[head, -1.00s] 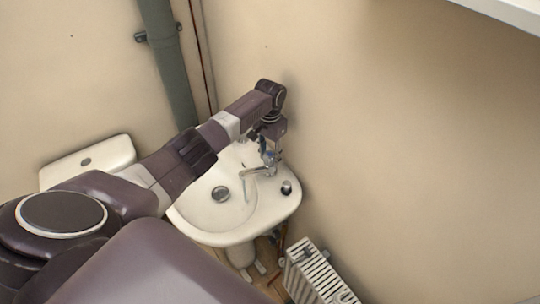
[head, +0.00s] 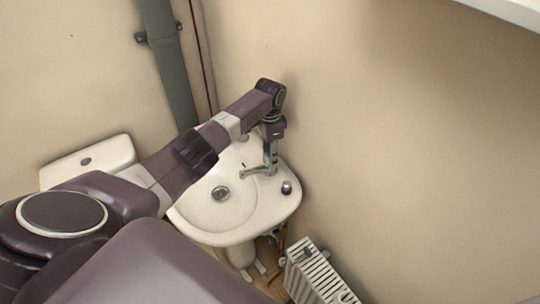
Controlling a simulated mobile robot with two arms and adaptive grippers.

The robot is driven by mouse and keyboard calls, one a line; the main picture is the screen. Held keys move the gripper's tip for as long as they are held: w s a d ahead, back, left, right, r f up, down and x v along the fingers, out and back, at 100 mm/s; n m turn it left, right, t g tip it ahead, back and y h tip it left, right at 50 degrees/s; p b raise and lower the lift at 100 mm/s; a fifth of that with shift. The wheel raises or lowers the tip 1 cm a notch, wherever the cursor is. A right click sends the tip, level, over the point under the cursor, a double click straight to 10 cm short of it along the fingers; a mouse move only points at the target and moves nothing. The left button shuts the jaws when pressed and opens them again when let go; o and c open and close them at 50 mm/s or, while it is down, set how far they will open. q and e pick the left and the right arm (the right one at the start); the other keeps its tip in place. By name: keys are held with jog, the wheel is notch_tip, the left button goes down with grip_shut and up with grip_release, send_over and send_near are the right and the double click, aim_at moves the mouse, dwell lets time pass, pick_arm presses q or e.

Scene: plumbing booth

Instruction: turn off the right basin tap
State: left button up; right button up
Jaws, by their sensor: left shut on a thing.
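The white basin (head: 205,213) stands against the wall. A chrome tap with its spout (head: 256,172) pointing left over the bowl sits at the basin's wall side. My left gripper (head: 270,160) reaches down from above and is shut on the top of this tap. The fingers hide most of the tap's handle. No water stream shows below the spout. My right gripper is not in view.
A white ribbed radiator (head: 312,272) stands at the lower right. A white toilet cistern (head: 88,160) is at the left, and a green pipe (head: 166,70) runs down the wall.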

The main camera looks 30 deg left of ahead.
pick_arm(q)
jog(key=o, duration=1.2)
jog(key=shift+c, duration=0.2)
jog(key=shift+r, duration=0.1)
notch_tip(320, 180, up, 12)
